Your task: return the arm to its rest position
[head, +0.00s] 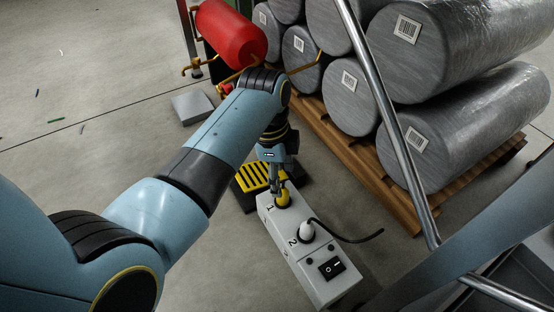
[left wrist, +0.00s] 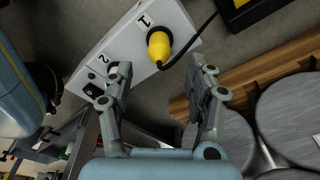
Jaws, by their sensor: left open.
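My left arm reaches in from the left in the head view. Its gripper (head: 275,180) points down at the end of the socket box marked 1. In the left wrist view the left gripper (left wrist: 160,68) is open, with nothing between its fingers. A yellow plug (left wrist: 158,46) with a black cord sits at socket 1, just beyond the fingertips. The yellow plug (head: 283,198) is partly hidden by the gripper in the head view. The pale grey socket box (head: 284,237) also carries a white plug (head: 307,231) at socket 2 and a black rocker switch (head: 332,268). My right gripper is not in view.
Large wrapped grey rolls (head: 460,120) lie stacked on a wooden pallet (head: 398,200) at the right. A steel pole (head: 385,105) crosses in front of them. The floor (head: 90,110) at the left is mostly clear.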

